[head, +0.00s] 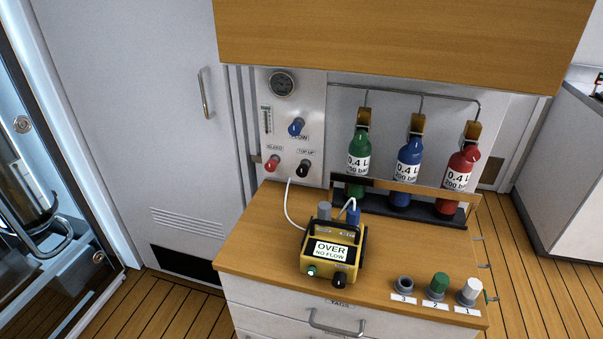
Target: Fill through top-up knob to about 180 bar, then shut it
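The black top-up knob (303,167) sits low on the right of the grey wall panel (313,115), under its TOP UP label. A round gauge (281,84) is at the panel's top; its needle is too small to read. A blue knob (296,127) marked FLOW and a red knob (271,163) marked BLEED are on the same panel. Green (358,150), blue (408,160) and red (459,170) bottles stand in a rack, each labelled 0.4 L with a bar figure. Neither gripper is in view.
A yellow meter (329,250) on the wooden counter (250,245) reads OVER, NO FLOW. Numbered holders (404,284) carry green (440,282) and white (471,289) caps at the front right. An overhanging wooden cabinet (400,40) is above the panel.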

